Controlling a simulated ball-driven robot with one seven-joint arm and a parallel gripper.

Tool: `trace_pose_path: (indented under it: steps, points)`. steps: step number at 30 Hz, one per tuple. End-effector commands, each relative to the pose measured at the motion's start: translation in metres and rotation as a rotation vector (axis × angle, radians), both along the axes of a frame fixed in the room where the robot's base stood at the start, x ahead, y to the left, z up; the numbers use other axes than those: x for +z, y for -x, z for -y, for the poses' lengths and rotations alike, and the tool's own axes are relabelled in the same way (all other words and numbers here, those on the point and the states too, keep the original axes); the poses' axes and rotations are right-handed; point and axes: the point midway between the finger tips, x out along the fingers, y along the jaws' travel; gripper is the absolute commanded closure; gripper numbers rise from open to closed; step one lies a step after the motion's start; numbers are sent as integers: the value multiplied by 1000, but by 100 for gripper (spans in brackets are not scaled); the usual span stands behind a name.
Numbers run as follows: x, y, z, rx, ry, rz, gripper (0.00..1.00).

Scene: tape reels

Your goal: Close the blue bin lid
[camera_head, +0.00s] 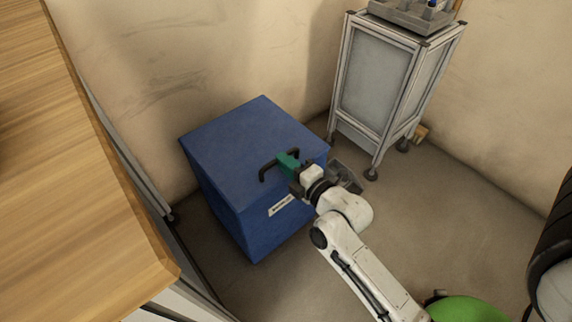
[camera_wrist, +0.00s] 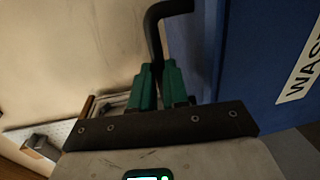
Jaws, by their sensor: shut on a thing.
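The blue bin (camera_head: 265,232) stands on the floor near the wall in the head view, with a white label on its front. Its lid (camera_head: 235,145) lies flat across the top, and I see no gap under it. A dark bent handle (camera_head: 268,168) is at the lid's front edge. My gripper (camera_head: 286,162), with green fingers, is at this handle and shut on it. In the wrist view the handle (camera_wrist: 155,28) runs down between the fingers (camera_wrist: 156,75), and the blue bin (camera_wrist: 262,60) fills the right side. The fingers hide part of the handle.
A wooden-topped counter (camera_head: 70,180) takes the left side. A grey metal-framed stand (camera_head: 375,80) with a tray (camera_head: 415,14) on it is behind the bin to the right.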

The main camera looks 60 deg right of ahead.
Motion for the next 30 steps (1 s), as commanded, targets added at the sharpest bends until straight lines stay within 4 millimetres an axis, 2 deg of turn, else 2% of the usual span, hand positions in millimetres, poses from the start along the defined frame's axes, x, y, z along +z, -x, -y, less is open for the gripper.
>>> trace_pose_path:
  steps: [1, 15, 16, 23, 30]
  points:
    - [-9, 0, -3, 7, -7, -13, 100]
    - [-14, 2, -4, 8, -12, -23, 100]
    - [-14, 2, -4, 8, -12, -23, 83]
    - [-13, 2, -4, 8, -11, -22, 61]
    - [-10, 5, -4, 7, -9, -18, 60]
